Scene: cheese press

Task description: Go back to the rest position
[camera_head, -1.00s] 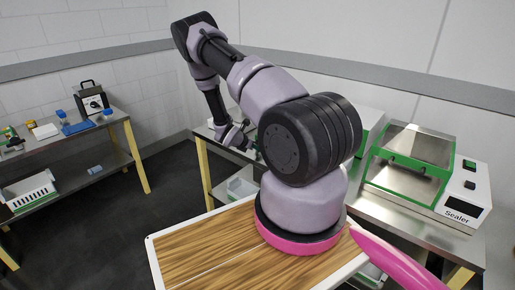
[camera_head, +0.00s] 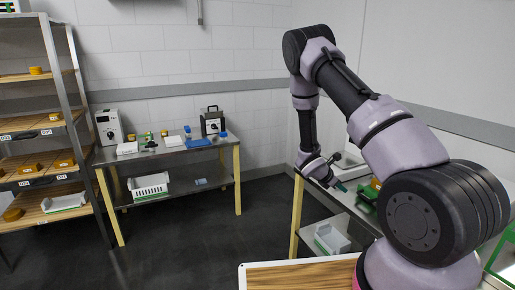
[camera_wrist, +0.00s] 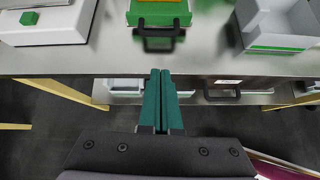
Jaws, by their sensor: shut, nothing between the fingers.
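My gripper (camera_wrist: 161,98) shows in the wrist view with its two green fingers pressed together and nothing between them. It hangs over the front edge of a steel table (camera_wrist: 207,64). In the head view my gripper (camera_head: 339,186) is at the end of my bent arm, close to the left end of the right-hand table. Its fingertips are small there and partly lost against green parts behind them.
In the wrist view a green box with a black handle (camera_wrist: 159,35) stands ahead, between a white device (camera_wrist: 45,25) and a grey bin (camera_wrist: 279,22). In the head view a workbench (camera_head: 165,152) and a shelf rack (camera_head: 62,100) stand left; the floor (camera_head: 190,235) between is clear.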

